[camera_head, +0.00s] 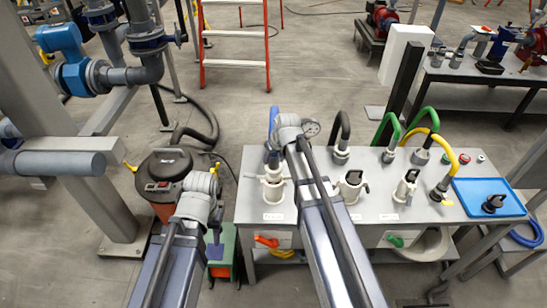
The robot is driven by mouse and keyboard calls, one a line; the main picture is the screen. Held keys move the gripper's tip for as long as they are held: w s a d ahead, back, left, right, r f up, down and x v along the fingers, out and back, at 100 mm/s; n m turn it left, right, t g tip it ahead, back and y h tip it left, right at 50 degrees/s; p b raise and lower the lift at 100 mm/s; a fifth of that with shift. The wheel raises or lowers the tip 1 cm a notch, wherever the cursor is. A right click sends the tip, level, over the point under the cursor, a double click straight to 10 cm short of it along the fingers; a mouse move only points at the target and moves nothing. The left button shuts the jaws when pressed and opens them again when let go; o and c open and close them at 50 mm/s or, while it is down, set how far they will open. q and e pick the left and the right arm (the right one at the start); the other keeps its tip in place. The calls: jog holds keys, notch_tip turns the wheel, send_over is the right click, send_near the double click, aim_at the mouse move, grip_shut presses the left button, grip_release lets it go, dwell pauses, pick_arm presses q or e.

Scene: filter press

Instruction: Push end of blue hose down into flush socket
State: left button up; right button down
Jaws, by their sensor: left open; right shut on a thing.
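The blue hose (273,116) shows as a short upright arc at the left end of the grey bench, behind my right wrist. My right gripper (273,150) is shut on it, though the fingers and the hose end are largely hidden by the wrist. A white socket fitting (274,190) stands upright on the bench directly below and in front of this grip. Its label is too small to read. I cannot tell whether the hose end touches a socket. My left gripper (216,232) is open and empty, left of the bench, near a green box.
The grey bench (320,209) also carries black, green and yellow hoses (444,149), more white fittings (352,186) and a blue tray (487,199) at the right. A black-topped drum (163,168) and a green box (222,262) stand left of the bench.

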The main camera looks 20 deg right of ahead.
aim_at(276, 161)
jog(key=shift+f+b, duration=2.45)
jog(key=shift+f, duration=0.15)
jog(key=shift+r, duration=0.15)
jog(key=shift+c, duration=1.1)
grip_release()
jog(key=p+v, duration=0.7)
jog(key=v, duration=0.1)
jog(key=shift+w, duration=0.1)
